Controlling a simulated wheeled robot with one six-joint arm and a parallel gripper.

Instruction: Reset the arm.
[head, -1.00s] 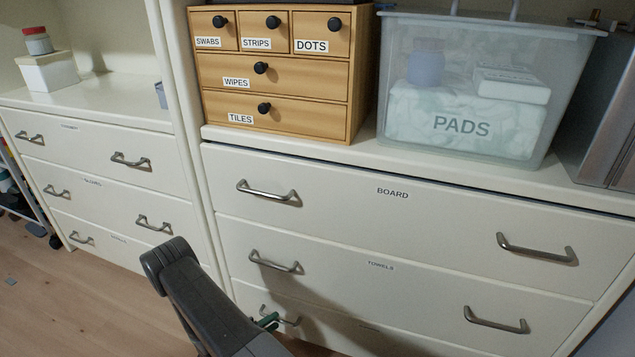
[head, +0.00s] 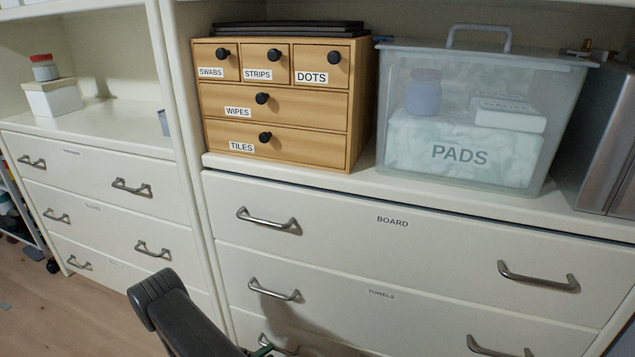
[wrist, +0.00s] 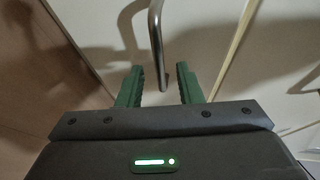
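In the head view my dark arm (head: 178,318) rises at the bottom, left of centre. Only a bit of green from the gripper shows at the bottom edge, near the lowest handle (head: 278,345) of the drawer unit.
The BOARD drawer (head: 400,250) and TOWELS drawer (head: 370,310) look closed. On top stand a wooden drawer box (head: 275,130) and a clear PADS bin (head: 470,130). Another white drawer unit (head: 90,190) is at the left.

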